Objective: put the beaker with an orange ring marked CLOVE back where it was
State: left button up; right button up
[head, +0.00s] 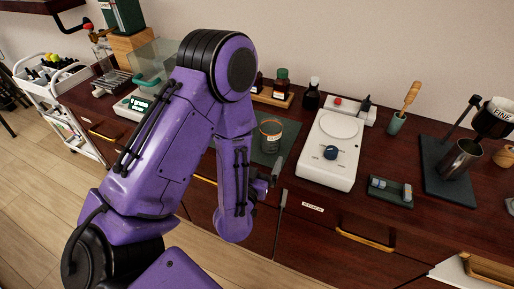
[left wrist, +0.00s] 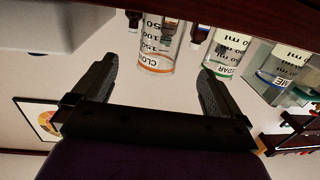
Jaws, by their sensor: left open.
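The beaker with an orange ring (head: 271,135) stands on a dark green mat (head: 291,135) on the counter. In the left wrist view the beaker (left wrist: 158,45) appears upside down, with "CLO" readable on its label. My left gripper (head: 277,173) is low at the front edge of the counter, on the near side of the beaker. In the left wrist view the gripper (left wrist: 157,70) is open, and the beaker shows between and beyond its fingertips, apart from them. My right gripper is not in view.
A green-ringed beaker (left wrist: 227,52) and a blue-ringed beaker (left wrist: 277,72) show in the left wrist view. A white hotplate stirrer (head: 328,165) stands right of the mat. Dark bottles (head: 281,82) stand behind it. My arm hides much of the counter on the left.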

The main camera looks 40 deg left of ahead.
pick_arm(q)
jog(key=s+f+n+g+h+b, duration=0.1)
jog(key=s+f+g, duration=0.5)
jog(key=s+f, duration=0.5)
jog(key=s+a+f+n+g+h+b, duration=0.1)
jog(key=s+f+g, duration=0.6)
jog(key=f, duration=0.8)
jog(key=s+n, duration=0.1)
jog(key=s, duration=0.2)
jog(key=shift+s+a, duration=0.2)
jog(key=shift+s, duration=0.2)
jog(key=shift+f, duration=0.1)
